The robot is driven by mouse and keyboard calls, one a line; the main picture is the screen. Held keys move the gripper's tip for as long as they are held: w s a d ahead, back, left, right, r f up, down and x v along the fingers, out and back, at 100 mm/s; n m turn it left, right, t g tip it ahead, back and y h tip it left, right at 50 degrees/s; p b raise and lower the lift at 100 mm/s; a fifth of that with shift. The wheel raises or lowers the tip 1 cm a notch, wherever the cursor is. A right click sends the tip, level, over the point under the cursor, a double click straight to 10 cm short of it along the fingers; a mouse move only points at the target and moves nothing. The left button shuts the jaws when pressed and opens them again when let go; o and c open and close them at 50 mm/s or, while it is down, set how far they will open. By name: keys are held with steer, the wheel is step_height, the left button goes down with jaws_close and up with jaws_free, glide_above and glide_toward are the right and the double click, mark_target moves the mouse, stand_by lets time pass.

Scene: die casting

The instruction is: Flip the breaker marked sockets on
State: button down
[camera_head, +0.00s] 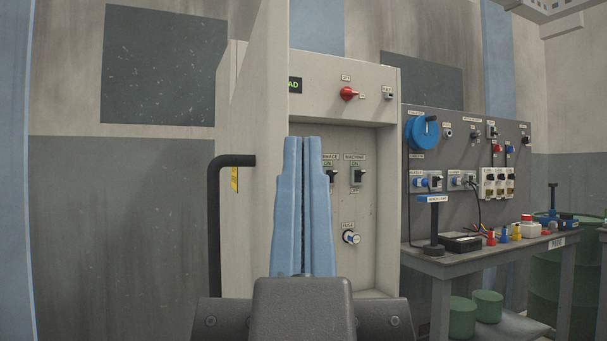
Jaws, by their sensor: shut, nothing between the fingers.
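My gripper (304,142) is in the lower middle, its two long blue fingers together, pointing up and away, with nothing between them. It is in front of a beige cabinet and hides part of it. On the wall board to the right, a group of white breakers (497,184) has dark levers and small tags. The tags are too small to read, so I cannot tell which breaker is marked sockets or how its lever stands. My gripper is well to the left of this group.
The cabinet (392,240) has an open door (262,110) with a black handle (213,230). It holds a machine switch (357,176), a red knob (347,93) and a fuse (351,237). The board (455,145) carries a blue disc (422,133). A cluttered bench (465,263) stands below it.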

step_height(320, 180, up, 40)
steer(key=p, duration=3.7)
steer(key=shift+r+p, duration=0.15)
steer(key=shift+p, duration=0.2)
